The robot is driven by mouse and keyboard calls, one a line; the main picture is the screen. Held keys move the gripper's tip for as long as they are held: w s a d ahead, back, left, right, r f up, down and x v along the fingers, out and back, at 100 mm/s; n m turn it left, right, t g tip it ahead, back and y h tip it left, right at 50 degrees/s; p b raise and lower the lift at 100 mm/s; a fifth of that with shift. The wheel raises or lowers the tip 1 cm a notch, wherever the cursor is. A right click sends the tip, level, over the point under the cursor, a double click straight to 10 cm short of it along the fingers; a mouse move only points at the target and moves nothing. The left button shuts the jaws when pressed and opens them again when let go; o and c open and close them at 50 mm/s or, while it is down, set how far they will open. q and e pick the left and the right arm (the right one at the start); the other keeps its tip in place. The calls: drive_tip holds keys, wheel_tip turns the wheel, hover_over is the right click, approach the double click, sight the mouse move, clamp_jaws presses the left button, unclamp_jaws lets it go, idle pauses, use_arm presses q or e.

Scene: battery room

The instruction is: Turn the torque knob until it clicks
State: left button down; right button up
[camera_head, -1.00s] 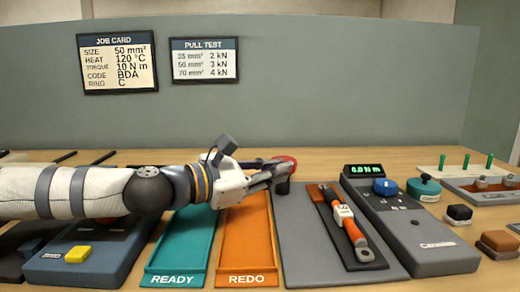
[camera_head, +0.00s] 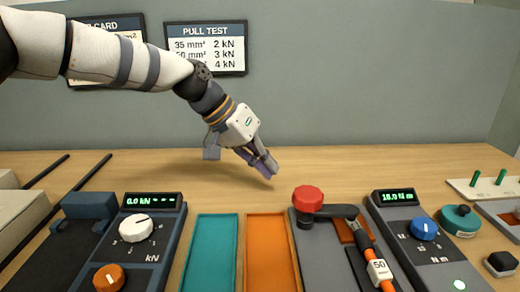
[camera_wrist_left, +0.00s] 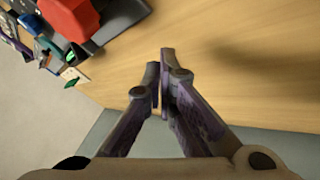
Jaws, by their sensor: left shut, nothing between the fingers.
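The torque unit (camera_head: 395,198) stands at the right, with a lit display that seems to read 10.0 N m. Its blue knob (camera_head: 424,229) has a white pointer mark and nothing touches it. A red knob (camera_head: 308,198) stands left of the unit, on a dark post with a black arm; it appears at the top left of the left wrist view (camera_wrist_left: 68,16). My left gripper (camera_head: 270,170) is shut and empty, raised above the table behind and left of the red knob, apart from it. My right gripper is not in view.
An orange tool marked 50 (camera_head: 378,270) lies below the black arm. A teal tray (camera_head: 211,255) and an orange tray (camera_head: 268,255) lie left of it. A kN unit (camera_head: 150,202) with white and orange knobs stands farther left. The table behind is clear.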

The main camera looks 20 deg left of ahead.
use_arm(q)
drive_tip(key=x, duration=0.4)
drive_tip(key=shift+s, duration=0.15)
drive_tip(key=d, duration=0.2)
drive_tip(key=shift+s+d+r, duration=0.1)
drive_tip(key=shift+d+r, duration=0.25)
drive_tip(key=shift+s+d+f, duration=0.1)
drive_tip(key=shift+d+f, duration=0.05)
drive_tip(key=shift+d, duration=0.45)
